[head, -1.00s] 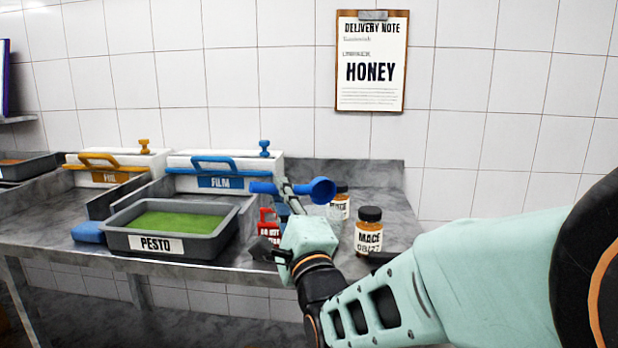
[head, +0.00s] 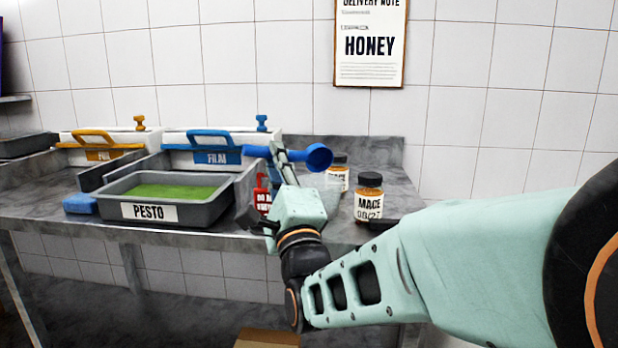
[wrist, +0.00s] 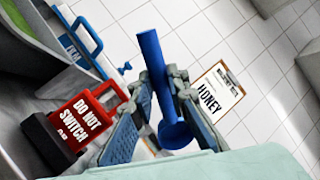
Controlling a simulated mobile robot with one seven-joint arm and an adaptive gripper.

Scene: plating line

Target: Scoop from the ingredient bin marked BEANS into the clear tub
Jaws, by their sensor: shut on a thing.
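My gripper (head: 281,158) is shut on a blue scoop (head: 318,157), held above the counter with its round cup to the right. The scoop (wrist: 147,60) also shows between the fingers in the wrist view. No bin marked BEANS can be read. A grey bin marked PESTO (head: 208,213) with green contents stands on the counter, left of my gripper. I cannot make out a clear tub for certain; my gripper and arm hide part of the counter.
A jar marked MACE (head: 369,200) and another jar (head: 338,174) stand right of my gripper. A red DO NOT SWITCH sign (wrist: 80,123) is close by. Film dispensers (head: 212,158) line the back. A HONEY delivery note (head: 370,45) hangs on the wall. A cardboard box (head: 267,339) is low in front.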

